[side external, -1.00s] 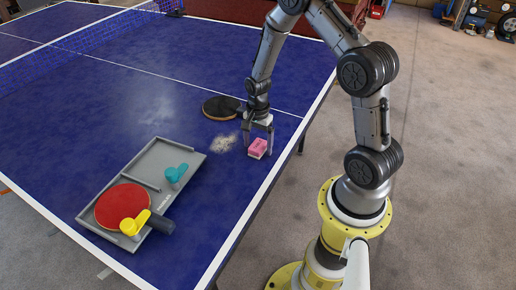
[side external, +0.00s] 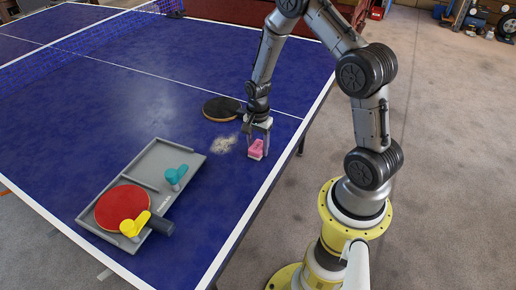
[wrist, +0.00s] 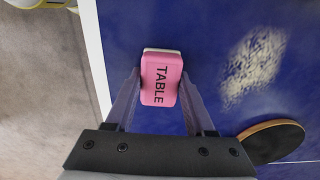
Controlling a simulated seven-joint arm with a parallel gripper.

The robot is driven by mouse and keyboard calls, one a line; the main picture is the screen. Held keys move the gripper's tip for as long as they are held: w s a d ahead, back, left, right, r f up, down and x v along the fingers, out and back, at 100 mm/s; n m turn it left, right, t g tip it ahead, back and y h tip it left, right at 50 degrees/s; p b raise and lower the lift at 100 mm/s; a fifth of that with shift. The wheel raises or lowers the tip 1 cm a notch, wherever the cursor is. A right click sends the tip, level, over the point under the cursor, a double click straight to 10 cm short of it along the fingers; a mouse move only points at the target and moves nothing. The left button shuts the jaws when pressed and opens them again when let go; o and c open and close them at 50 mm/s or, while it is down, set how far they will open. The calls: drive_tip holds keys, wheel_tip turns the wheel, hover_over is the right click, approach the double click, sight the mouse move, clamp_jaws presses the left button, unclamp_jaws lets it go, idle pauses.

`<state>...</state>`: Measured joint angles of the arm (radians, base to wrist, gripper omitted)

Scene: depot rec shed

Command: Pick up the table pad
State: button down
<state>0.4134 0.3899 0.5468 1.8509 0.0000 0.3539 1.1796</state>
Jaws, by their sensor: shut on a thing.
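The table pad is a pink block (side external: 256,148) with a pale underside, on the blue table near its right edge. In the wrist view the pink pad (wrist: 161,79) shows the word TABLE on its top. My gripper (side external: 257,147) points down over it, with one finger on each side. In the wrist view my gripper (wrist: 160,92) is shut on the pad's two long sides. The pad is upright at or very near the table surface; I cannot tell whether it is clear of it.
A pale dusty patch (side external: 223,144) and a black paddle (side external: 221,108) lie close to the pad. A grey tray (side external: 158,158) at left holds a red paddle (side external: 122,207), a yellow piece (side external: 135,223) and a teal piece (side external: 175,175). The table's white edge (side external: 245,219) is near.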

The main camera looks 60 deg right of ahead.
drive_tip(key=shift+r, duration=0.65)
drive_tip(key=s+a+r, duration=0.2)
drive_tip(key=s+r, duration=0.4)
drive_tip(key=s+a+r, duration=0.3)
drive_tip(key=s+r, duration=0.2)
drive_tip(key=s, duration=0.2)
drive_tip(key=shift+a+r, duration=0.3)
drive_tip(key=shift+r, duration=0.05)
drive_tip(key=shift+w, duration=0.1)
